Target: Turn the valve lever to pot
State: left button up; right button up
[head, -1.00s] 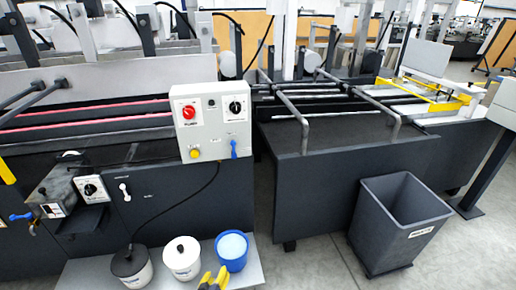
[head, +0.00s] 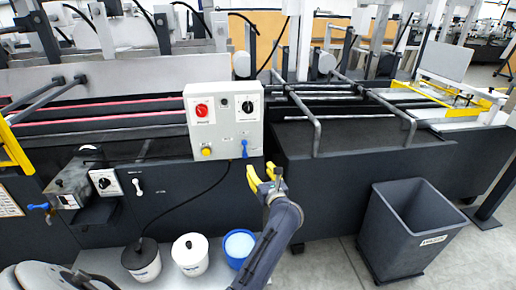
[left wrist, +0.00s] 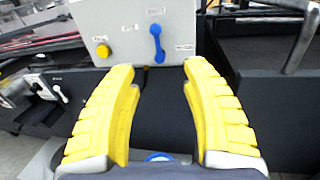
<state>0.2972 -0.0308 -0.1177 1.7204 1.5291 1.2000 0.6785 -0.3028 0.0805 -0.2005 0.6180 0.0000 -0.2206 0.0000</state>
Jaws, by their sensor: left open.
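A blue lever (head: 244,148) sits low on the right of the grey control box and points about straight down. It also shows in the left wrist view (left wrist: 157,43), with small labels around it that are too blurred to read. A second blue lever (head: 38,206) sticks out at the left of the glue unit. My left gripper (head: 262,176), with yellow fingers, is open and empty, just below the control box and apart from the lever. In the left wrist view the lever stands beyond the gap between the fingers (left wrist: 160,85). My right gripper is not in view.
The control box (head: 224,120) also carries a red knob (head: 202,110), a black dial (head: 247,106) and a yellow button (head: 206,151). A black-lidded tub (head: 141,258), a white tub (head: 190,254) and a blue tub (head: 238,245) stand below. A grey bin (head: 412,232) stands at right.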

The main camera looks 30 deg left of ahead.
aim_at(245, 148)
pick_arm(q)
jog(key=shift+n, duration=0.3)
jog(key=x, duration=1.1)
jog(key=f+x, duration=0.1)
jog(key=x, duration=0.5)
jog(key=shift+a, duration=0.4)
jog(key=shift+o, duration=0.2)
jog(key=shift+r, duration=0.1)
grip_shut()
